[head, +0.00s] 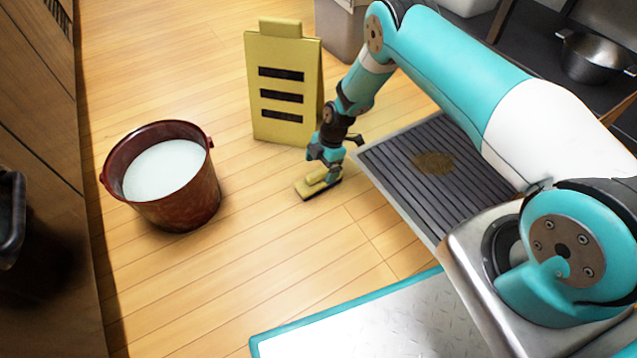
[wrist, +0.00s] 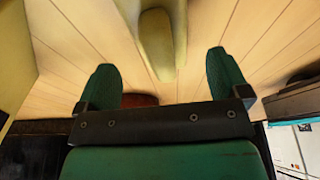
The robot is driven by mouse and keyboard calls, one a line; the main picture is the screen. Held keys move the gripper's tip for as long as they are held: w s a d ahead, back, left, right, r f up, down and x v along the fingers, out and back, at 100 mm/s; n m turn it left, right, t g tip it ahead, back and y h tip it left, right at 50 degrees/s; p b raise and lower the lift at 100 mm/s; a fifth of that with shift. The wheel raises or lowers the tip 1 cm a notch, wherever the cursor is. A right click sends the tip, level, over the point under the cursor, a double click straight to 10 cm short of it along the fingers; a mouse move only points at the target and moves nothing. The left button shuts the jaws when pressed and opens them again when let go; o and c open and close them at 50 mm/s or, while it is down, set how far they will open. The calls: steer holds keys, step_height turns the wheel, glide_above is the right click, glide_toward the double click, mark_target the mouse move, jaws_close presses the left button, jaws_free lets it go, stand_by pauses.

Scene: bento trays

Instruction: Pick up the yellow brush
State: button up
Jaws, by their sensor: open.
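The yellow brush (head: 317,186) lies on the wooden floor, with a yellow body and handle and a dark underside. My gripper (head: 325,163) is just above it, pointing down. In the wrist view the brush's yellow handle (wrist: 157,42) lies ahead of and between the two green fingers of my open gripper (wrist: 163,76). There is space on both sides of the handle, and no finger visibly touches it. The far end of the brush is cut off by the top edge of the wrist view.
A red bucket (head: 187,207) of whitish liquid stands to the left. A yellow folding sign (head: 282,92) stands behind the brush. A dark ribbed mat (head: 455,200) with a brown spill lies close to its right. The floor between bucket and brush is clear.

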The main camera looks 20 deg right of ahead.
mark_target(317, 178)
steer(key=shift+b+x, duration=1.6)
steer(key=shift+x, duration=0.65)
steer(key=shift+s+a+f, duration=0.1)
steer(key=shift+f, duration=0.05)
steer(key=c, duration=1.1)
